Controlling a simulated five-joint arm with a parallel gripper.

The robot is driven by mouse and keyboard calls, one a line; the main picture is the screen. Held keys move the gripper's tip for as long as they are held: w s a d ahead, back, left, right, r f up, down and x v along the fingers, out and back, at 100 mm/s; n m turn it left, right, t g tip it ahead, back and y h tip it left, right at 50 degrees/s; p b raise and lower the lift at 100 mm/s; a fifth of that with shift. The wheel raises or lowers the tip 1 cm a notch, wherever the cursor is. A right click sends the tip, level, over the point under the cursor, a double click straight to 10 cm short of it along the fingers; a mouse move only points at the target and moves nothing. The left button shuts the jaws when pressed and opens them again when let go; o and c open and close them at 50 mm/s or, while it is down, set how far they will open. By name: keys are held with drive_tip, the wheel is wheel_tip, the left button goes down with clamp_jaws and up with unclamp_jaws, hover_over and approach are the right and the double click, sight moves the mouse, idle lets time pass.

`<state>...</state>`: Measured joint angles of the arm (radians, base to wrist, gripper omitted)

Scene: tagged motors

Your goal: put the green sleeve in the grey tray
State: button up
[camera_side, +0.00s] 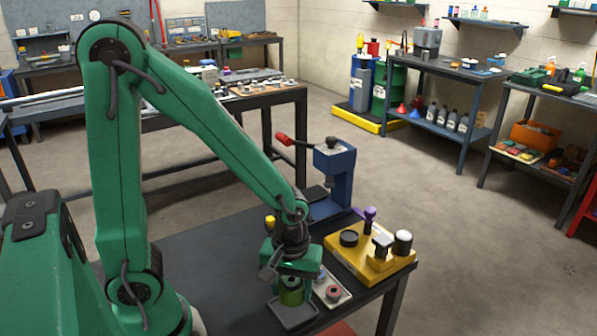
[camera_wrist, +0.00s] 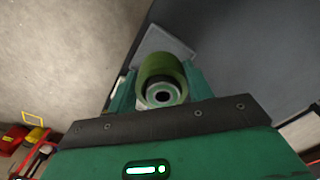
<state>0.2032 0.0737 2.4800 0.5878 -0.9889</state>
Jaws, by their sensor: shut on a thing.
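The green sleeve (camera_side: 291,295) is a short olive-green ring, upright in the side view. My gripper (camera_side: 290,281) is shut on it. In the wrist view the sleeve (camera_wrist: 162,66) sits between the two fingers of my gripper (camera_wrist: 160,88), with a pale inner ring and dark hole showing. The grey tray (camera_side: 294,322) is a small square tray near the front edge of the table, directly below the sleeve. It also shows behind the sleeve in the wrist view (camera_wrist: 176,42). Whether the sleeve's underside touches the tray floor cannot be told.
A pale tray with a reddish round part (camera_side: 333,292) stands close on the right. A yellow fixture block (camera_side: 345,257) with pegs and a blue press (camera_side: 336,175) stand beyond it. The dark table (camera_side: 215,265) is clear to the left.

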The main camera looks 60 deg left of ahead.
sight(292, 298)
drive_tip(key=shift+w+a+f, duration=0.1)
drive_tip(key=shift+f, duration=1.95)
drive_tip(key=shift+f, duration=0.1)
drive_tip(key=o, duration=1.3)
drive_tip(key=shift+r, duration=6.1)
